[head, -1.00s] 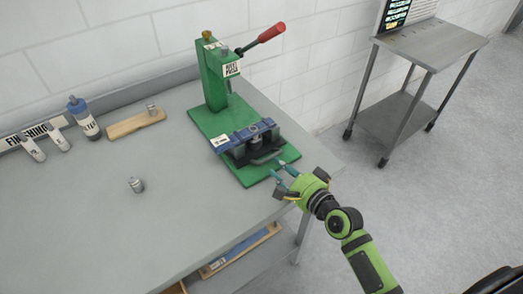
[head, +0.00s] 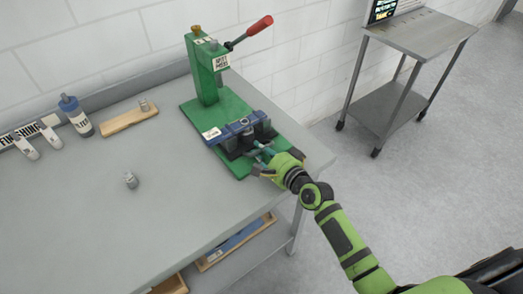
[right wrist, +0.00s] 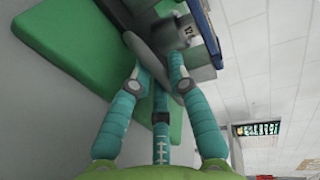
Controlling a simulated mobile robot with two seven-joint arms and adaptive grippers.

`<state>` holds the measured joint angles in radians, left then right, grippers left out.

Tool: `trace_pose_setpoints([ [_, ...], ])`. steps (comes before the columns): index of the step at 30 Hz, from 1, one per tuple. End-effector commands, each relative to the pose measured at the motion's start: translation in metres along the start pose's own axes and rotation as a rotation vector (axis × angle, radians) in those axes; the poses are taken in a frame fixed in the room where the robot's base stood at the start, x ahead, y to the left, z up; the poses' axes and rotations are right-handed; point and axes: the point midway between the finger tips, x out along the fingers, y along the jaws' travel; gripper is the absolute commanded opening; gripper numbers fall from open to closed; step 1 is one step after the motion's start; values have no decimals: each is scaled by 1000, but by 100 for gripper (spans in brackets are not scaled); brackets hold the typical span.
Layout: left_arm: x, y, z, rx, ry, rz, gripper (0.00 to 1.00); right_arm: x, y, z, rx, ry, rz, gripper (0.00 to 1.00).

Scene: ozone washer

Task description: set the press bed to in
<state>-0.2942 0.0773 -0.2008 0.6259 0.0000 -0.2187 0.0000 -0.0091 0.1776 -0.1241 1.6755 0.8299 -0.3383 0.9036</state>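A green arbor press (head: 207,85) stands on the bench, its red-tipped lever raised to the right. Its press bed (head: 238,133), a blue and dark grey carriage, sits on the green base plate (head: 189,113) in front of the column. My right gripper (head: 262,154) is at the bed's front, over the base plate's near right corner. In the right wrist view, the grey bar handle (right wrist: 147,58) of the bed runs at the teal fingertips (right wrist: 157,76), which stand apart. Whether they clamp the bar is unclear. My left gripper is not in view.
On the bench (head: 90,220) are a small metal cylinder (head: 130,180), a wooden block (head: 128,117), a blue-capped bottle (head: 76,117) and white tubes. A wall stands behind. A metal cart (head: 415,42) is at the right. The front of the bench top is clear.

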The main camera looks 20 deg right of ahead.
Motion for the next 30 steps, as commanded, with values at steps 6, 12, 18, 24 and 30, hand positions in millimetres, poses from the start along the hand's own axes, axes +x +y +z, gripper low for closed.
trace_pose_setpoints([
  [6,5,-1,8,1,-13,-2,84,22,-3,-1,0,1,-2,0],
  [12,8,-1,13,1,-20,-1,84,44,-8,0,0,0,0,0],
  [18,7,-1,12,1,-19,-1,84,44,-8,0,-1,-1,2,0],
  [24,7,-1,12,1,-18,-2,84,44,-8,0,-1,-1,2,30],
  [30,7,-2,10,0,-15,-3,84,44,-8,0,-1,-1,1,30],
])
